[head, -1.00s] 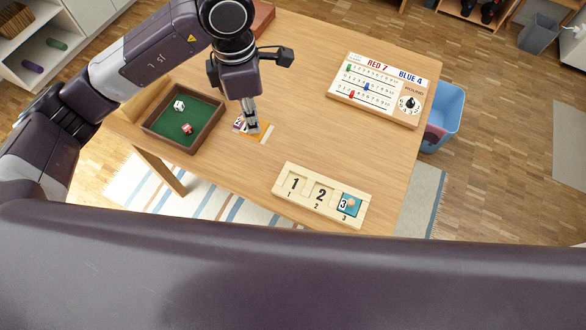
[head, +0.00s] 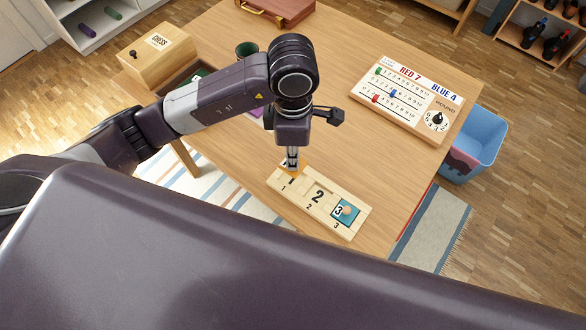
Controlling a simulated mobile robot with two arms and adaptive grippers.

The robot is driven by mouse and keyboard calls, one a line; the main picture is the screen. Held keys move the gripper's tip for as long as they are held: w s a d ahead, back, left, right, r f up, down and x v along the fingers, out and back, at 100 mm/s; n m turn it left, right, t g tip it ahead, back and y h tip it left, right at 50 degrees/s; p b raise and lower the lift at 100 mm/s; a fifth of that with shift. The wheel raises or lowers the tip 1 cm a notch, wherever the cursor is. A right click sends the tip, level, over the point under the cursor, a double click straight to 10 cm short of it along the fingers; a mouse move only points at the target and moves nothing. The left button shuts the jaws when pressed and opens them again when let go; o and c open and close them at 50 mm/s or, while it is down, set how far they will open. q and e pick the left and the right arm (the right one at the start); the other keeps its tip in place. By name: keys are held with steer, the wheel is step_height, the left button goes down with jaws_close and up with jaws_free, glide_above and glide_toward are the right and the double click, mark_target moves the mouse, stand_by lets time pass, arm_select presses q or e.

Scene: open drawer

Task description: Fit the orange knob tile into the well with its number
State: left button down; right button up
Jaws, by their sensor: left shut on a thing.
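The wooden board (head: 362,212) lies on the table near its front edge, with wells marked 1, 2 and 3. The well marked 2 (head: 318,195) is empty. A blue tile (head: 345,212) with a 3 and a knob sits in the well marked 3. My left gripper (head: 292,167) points down at the board's left end, shut on the orange tile (head: 285,170). The tile is over or at the well marked 1. The gripper hides much of it, so I cannot tell whether it is seated. My right gripper is not in view.
A score board (head: 410,98) lies at the table's right. A wooden box (head: 155,55), a green cup (head: 246,48) and a brown case (head: 277,10) stand farther back. A blue bin (head: 475,145) stands beyond the table's right edge.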

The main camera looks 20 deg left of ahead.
arm_select(q)
step_height(320, 180, down, 2)
steer(key=shift+a+f, duration=0.1)
steer(key=shift+f, duration=0.05)
step_height(320, 180, down, 4)
steer(key=shift+f, duration=0.5)
steer(key=c, duration=1.9)
jaws_free()
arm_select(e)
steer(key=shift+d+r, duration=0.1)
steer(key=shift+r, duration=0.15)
arm_select(q)
steer(key=shift+r, duration=0.1)
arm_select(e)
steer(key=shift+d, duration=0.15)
